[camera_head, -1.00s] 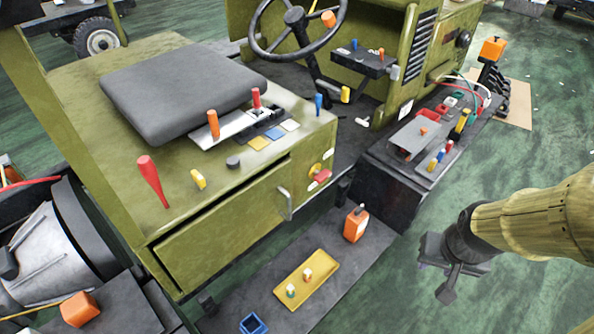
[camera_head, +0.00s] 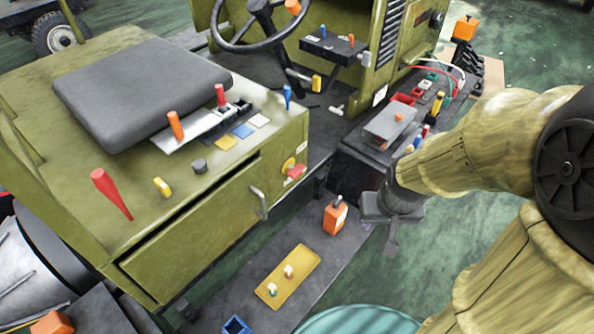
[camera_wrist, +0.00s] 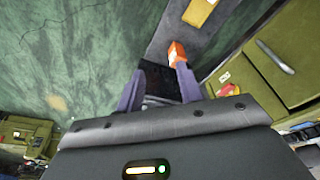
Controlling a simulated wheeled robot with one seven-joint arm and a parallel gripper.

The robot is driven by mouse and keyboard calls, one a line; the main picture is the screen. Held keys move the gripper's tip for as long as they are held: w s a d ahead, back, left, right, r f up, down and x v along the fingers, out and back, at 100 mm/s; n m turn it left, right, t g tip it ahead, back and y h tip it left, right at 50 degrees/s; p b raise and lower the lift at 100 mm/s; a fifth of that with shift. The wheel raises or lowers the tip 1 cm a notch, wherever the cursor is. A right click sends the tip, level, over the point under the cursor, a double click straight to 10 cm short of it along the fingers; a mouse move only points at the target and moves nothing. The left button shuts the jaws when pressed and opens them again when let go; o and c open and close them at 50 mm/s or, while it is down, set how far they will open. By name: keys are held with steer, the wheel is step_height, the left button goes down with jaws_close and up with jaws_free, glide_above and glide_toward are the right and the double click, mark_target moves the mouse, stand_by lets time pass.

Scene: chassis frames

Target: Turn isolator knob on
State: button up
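The isolator knob (camera_head: 296,171) is a red handle beside a yellow round plate on the green side panel under the seat, right of a grey door handle. The red knob also shows at the right in the wrist view (camera_wrist: 230,89). My gripper (camera_head: 385,222) hangs to the right of the knob and lower in the head view, apart from it. In the wrist view my gripper (camera_wrist: 158,72) has its two fingers spread with nothing held between them. The knob lies outside the right finger there.
An orange container (camera_head: 335,217) and a yellow tray (camera_head: 282,278) stand on the dark step below the panel. A dark box with a grey plate (camera_head: 388,123) is behind my arm. Upright levers, one red (camera_head: 110,193), rise beside the seat. Green floor is open at the right.

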steer(key=w+d+f+n+t+b, duration=0.2)
steer(key=w+f+n+t+b, duration=0.3)
steer(key=w+b, duration=0.4)
steer(key=n+t+y+b, duration=0.3)
steer(key=n+y+b, duration=1.1)
steer(key=n+b, duration=1.05)
glide_toward(301, 173)
steer(key=v, duration=0.6)
steer(key=shift+s+f+m+b, duration=0.2)
steer(key=shift+f+m+b, duration=0.1)
steer(key=shift+m+b, duration=0.15)
steer(key=shift+w+a, duration=0.1)
steer(key=b+x, duration=0.1)
steer(key=x, duration=0.4)
steer(key=b+x, duration=0.1)
steer(key=x, duration=0.5)
steer(key=b+x, duration=0.1)
steer(key=x, duration=0.5)
steer(key=shift+w+r, duration=0.1)
steer(key=shift+r, duration=0.2)
